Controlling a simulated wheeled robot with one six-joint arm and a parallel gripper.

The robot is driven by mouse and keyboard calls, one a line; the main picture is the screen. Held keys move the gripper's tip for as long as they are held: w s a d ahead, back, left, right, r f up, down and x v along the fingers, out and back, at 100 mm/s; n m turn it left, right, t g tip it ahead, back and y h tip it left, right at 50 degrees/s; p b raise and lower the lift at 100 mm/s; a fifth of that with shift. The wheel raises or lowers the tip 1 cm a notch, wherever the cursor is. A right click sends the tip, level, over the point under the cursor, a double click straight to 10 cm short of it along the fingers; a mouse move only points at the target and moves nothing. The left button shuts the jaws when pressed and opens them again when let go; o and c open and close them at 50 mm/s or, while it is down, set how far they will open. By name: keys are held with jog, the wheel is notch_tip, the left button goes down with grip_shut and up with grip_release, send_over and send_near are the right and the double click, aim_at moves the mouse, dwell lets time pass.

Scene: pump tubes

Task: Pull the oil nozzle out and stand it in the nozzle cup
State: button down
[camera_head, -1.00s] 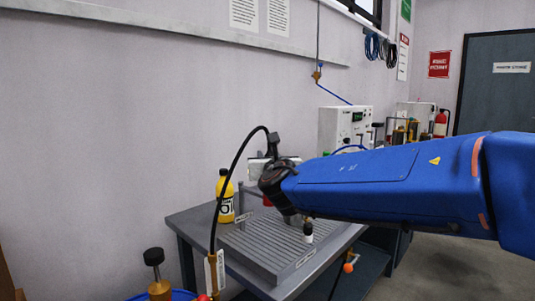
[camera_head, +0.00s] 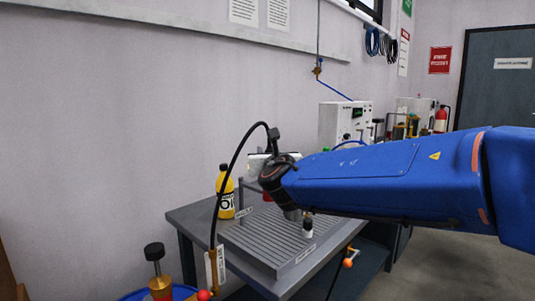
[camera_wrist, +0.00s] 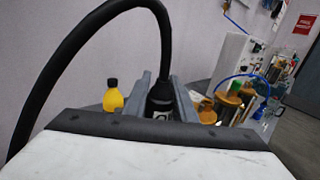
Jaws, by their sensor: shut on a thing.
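My gripper (camera_wrist: 161,84) is shut on the oil nozzle (camera_wrist: 160,103), a black body between its two grey fingers in the wrist view. A thick black hose (camera_wrist: 88,25) arches from the nozzle to the left. In the head view my gripper (camera_head: 276,172) is over the grooved tray, its fingers mostly hidden by my arm. The hose (camera_head: 233,171) loops from there down to a tagged fitting at lower left. A grey cylindrical piece (camera_head: 293,214) shows below my wrist; I cannot tell whether it is the nozzle cup. The nozzle's lower end is hidden.
A yellow oil bottle (camera_head: 225,192) stands at the tray's left. A brass pump (camera_head: 159,282) is at lower left. A white instrument box (camera_head: 343,122) and amber jars (camera_wrist: 229,104) stand behind.

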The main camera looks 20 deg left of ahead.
jog(key=shift+f, duration=2.35)
dwell(0.4)
jog(key=c, duration=1.4)
grip_release()
jog(key=v, duration=1.7)
jog(key=shift+s+d, duration=0.1)
jog(key=shift+s, duration=0.05)
jog(key=shift+d, duration=0.1)
